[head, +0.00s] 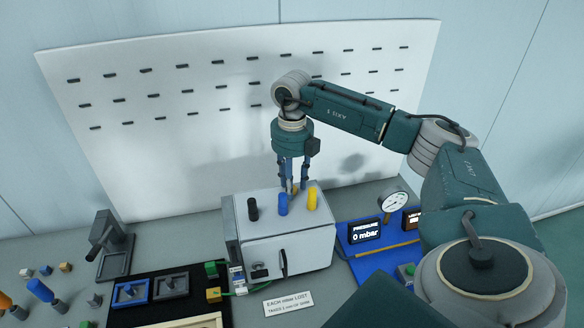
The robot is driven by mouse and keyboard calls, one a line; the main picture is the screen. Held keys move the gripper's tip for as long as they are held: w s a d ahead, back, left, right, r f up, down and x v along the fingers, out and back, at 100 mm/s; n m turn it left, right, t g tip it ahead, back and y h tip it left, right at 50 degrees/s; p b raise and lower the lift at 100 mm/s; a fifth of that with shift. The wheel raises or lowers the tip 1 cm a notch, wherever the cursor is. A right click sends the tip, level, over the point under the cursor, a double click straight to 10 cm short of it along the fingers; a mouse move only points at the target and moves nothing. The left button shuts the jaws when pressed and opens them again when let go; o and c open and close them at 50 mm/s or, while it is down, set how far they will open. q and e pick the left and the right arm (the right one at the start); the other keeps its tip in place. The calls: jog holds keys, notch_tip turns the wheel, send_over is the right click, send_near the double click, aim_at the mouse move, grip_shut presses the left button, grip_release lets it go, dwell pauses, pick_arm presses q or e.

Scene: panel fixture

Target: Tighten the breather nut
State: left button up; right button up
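A light grey box (288,248) stands on the bench, with a black post (252,209), a blue post (283,204) and a yellow post (312,199) on top. A small brass-coloured part (292,187) shows behind the blue post, at the box's rear; it may be the breather nut, but its shape is too small to tell. My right gripper (297,184) points straight down over the rear of the box. Its two fingers are apart, with their tips around or just beside the brass part; contact is unclear. My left gripper is out of view.
A blue panel (362,272) right of the box carries a pressure display (365,232) reading 0 mbar and a round gauge (393,205). A black tray (150,310) with blocks is front left. A grey lever stand (115,250) stands behind it. A pegboard (180,150) rises behind the bench.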

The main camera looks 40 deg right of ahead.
jog(key=n, duration=1.3)
jog(key=shift+n+b, duration=0.35)
jog(key=shift+n, duration=0.05)
jog(key=n, duration=1.1)
jog(key=shift+b, duration=0.3)
grip_shut()
jog(key=shift+m, duration=1.7)
